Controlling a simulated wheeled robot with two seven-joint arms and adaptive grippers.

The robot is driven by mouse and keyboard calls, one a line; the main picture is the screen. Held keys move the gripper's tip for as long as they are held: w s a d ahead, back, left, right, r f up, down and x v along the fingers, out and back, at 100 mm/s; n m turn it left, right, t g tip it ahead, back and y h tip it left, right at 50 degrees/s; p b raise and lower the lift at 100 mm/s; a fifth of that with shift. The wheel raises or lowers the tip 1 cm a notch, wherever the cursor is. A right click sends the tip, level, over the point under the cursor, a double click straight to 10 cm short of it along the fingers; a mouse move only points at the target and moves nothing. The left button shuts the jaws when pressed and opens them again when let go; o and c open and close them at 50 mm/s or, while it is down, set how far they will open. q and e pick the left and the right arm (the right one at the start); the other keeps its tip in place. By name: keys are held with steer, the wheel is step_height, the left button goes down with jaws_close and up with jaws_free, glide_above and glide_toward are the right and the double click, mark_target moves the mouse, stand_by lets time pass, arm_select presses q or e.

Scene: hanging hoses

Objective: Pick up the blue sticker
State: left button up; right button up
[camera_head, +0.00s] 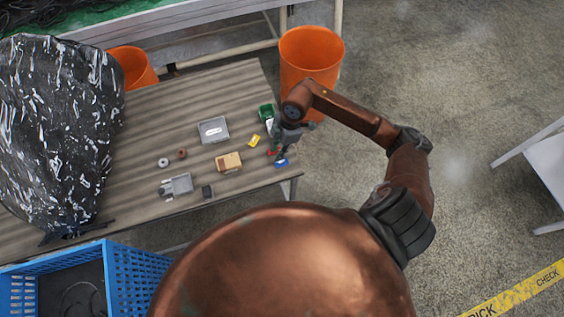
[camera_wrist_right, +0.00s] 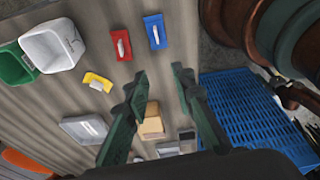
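The blue sticker (camera_head: 281,162) lies near the right front corner of the wooden table. In the right wrist view the blue sticker (camera_wrist_right: 155,31) is a small blue rectangle with a pale strip, beyond the fingertips. My right gripper (camera_head: 279,149) is over the table's right edge, close to the sticker. In the wrist view my right gripper (camera_wrist_right: 158,74) has its fingers spread, with nothing held between them. A red sticker (camera_wrist_right: 122,42) is beside the blue one, and a yellow sticker (camera_wrist_right: 98,82) is farther off. My left gripper is not in view.
A white container (camera_wrist_right: 52,47) and a green container (camera_wrist_right: 14,63) stand near the stickers. A grey tray (camera_head: 213,130), a cardboard box (camera_head: 228,162) and small parts are on the table. An orange bin (camera_head: 311,54) stands behind; a blue crate (camera_head: 134,282) is at front left.

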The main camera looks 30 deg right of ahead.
mark_target(282, 161)
steer(key=shift+m+h, duration=0.3)
steer(key=shift+h, duration=0.2)
steer(key=f, duration=0.2)
steer(key=d+f, duration=0.1)
steer(key=f, duration=0.2)
steer(key=d+f, duration=0.1)
steer(key=f, duration=0.2)
steer(key=shift+s+b, duration=0.3)
steer(key=shift+b, duration=0.1)
steer(key=shift+c, duration=0.4)
jaws_close()
